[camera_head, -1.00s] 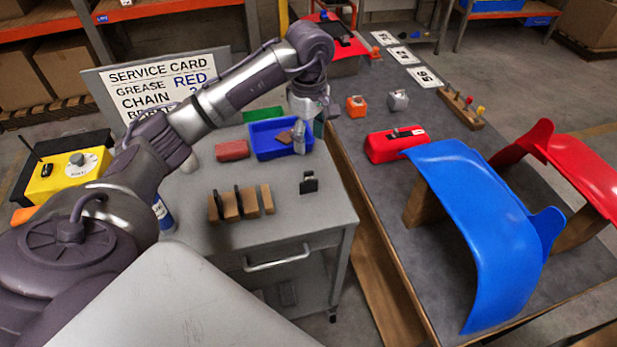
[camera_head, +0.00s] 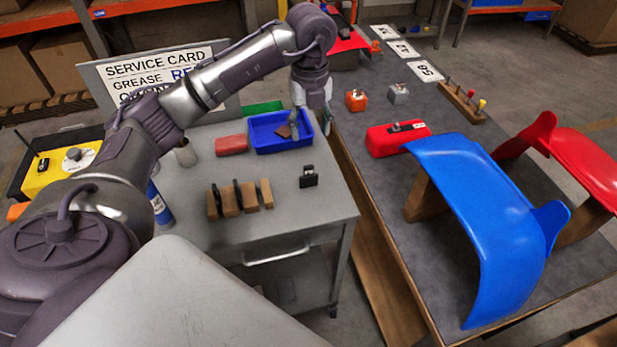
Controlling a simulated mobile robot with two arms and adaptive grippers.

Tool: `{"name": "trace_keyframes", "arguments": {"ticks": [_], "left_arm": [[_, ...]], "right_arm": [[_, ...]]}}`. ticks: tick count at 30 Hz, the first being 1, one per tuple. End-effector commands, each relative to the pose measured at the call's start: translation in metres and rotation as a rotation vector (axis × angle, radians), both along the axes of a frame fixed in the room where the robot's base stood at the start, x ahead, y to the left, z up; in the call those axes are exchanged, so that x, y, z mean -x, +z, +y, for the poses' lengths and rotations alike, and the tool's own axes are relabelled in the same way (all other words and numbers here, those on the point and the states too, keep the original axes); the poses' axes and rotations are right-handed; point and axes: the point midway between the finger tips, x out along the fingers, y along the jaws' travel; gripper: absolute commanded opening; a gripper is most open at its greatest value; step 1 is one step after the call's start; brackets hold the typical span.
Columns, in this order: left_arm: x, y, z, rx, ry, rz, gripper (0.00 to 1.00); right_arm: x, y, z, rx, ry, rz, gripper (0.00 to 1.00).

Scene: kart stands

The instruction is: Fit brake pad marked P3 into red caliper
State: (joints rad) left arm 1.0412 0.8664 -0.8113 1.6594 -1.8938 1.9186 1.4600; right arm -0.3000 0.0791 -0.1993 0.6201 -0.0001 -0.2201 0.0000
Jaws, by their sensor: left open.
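My left gripper (camera_head: 294,122) hangs over the blue bin (camera_head: 262,149) on the grey cart, its fingers open and pointing down. A small brown pad (camera_head: 284,131) lies in the bin beside the fingers. I cannot tell whether they touch it. No P3 mark is readable on any pad. Several brown pads (camera_head: 230,202) stand in a row with dark parts between them on the cart. A red block-like part (camera_head: 380,145) with a dark and grey top lies on the right bench; I cannot tell whether it is the caliper. My right gripper is out of view.
A black part (camera_head: 308,181), a red block (camera_head: 231,145) and a blue bottle (camera_head: 161,207) stand on the cart. The right bench holds orange (camera_head: 356,101) and grey (camera_head: 399,94) blocks and a large blue panel (camera_head: 478,215). The cart's front right is clear.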

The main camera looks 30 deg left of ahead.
Motion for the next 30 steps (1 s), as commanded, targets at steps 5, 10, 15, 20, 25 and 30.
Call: {"name": "trace_keyframes", "arguments": {"ticks": [5,10,15,20,25,30], "left_arm": [[0.002,-0.026,0.001,-0.002,0.015,0.008,0.56],[0.001,-0.059,0.001,-0.002,0.013,0.007,0.56],[0.0,-0.08,0.001,-0.001,0.013,0.004,0.56],[-0.001,-0.089,0.002,0.0,0.012,0.004,0.56],[-0.005,-0.113,0.008,-0.001,0.013,0.007,0.56],[-0.006,-0.134,0.008,0.0,0.01,0.004,0.56]], "right_arm": [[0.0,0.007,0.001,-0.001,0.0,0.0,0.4],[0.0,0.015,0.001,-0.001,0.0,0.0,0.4],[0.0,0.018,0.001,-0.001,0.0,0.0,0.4],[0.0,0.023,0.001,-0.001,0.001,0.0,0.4],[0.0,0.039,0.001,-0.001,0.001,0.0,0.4],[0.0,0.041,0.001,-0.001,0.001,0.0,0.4]]}}
